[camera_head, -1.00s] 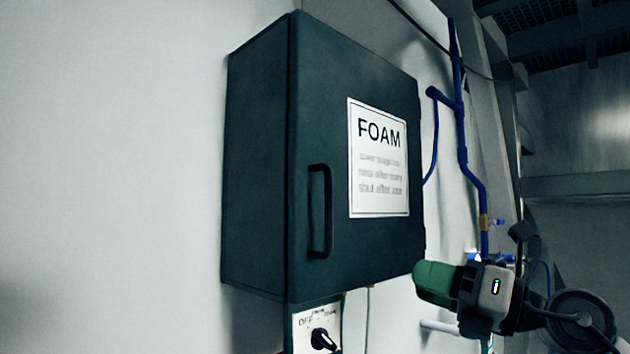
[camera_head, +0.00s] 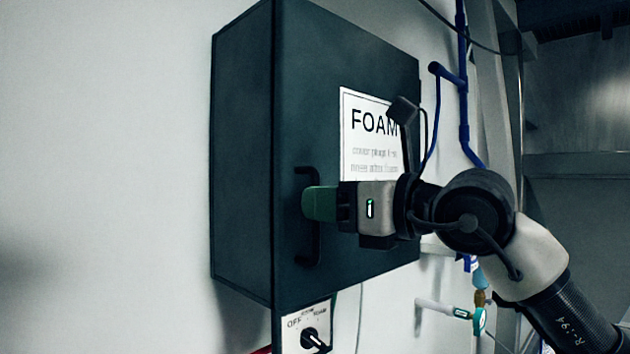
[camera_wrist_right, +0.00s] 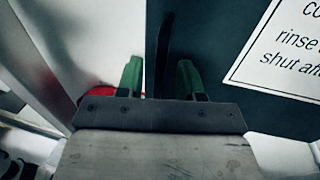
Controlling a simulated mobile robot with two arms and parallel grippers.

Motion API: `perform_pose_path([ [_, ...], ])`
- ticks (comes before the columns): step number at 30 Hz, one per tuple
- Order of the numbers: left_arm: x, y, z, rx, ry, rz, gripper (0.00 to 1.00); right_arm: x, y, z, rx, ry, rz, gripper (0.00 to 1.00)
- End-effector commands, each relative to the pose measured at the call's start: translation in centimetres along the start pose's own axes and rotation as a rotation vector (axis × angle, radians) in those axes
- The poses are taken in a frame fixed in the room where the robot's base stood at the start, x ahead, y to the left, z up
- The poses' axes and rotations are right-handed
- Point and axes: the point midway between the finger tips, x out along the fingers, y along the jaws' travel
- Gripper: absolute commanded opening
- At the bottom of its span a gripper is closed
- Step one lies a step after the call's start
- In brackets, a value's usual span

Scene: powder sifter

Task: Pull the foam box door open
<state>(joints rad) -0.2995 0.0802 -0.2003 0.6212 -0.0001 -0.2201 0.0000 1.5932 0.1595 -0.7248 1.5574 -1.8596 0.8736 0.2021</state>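The dark foam box (camera_head: 242,150) hangs on the wall, and its door (camera_head: 345,60) is shut. The upright black bar handle (camera_head: 313,250) is on the left part of the door; my right gripper covers its middle. My right gripper (camera_head: 318,204) has green fingers and is level with the handle. In the right wrist view the fingers of my right gripper (camera_wrist_right: 159,78) stand apart, one on each side of the handle (camera_wrist_right: 166,48), with gaps visible. My left gripper is in neither view.
A white FOAM label (camera_head: 362,105) is on the door, partly hidden by my right arm. A switch plate with a knob (camera_head: 312,338) sits just below the box. Blue pipes (camera_head: 462,100) run down the wall to the right. The wall left of the box is clear.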

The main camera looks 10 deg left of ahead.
Motion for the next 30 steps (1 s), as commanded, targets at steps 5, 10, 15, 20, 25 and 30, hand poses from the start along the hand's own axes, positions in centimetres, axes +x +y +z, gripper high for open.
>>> perform_pose_path([
  [5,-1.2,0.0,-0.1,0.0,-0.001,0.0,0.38,1.9,0.0,0.2,0.002,0.0,0.0,0.37],
  [10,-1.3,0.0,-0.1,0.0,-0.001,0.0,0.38,2.3,0.0,0.0,0.001,0.0,0.0,0.37],
  [15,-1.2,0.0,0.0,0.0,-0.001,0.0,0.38,2.3,-0.1,-0.1,0.001,0.0,0.0,0.37],
  [20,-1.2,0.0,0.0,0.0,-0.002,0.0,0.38,2.2,-0.1,0.0,0.001,0.0,0.0,0.14],
  [25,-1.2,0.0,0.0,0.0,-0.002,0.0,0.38,2.2,-0.1,0.0,0.001,-0.001,0.0,0.0],
  [30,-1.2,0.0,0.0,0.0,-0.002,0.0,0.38,2.2,-0.1,0.0,0.001,-0.001,-0.001,0.0],
])
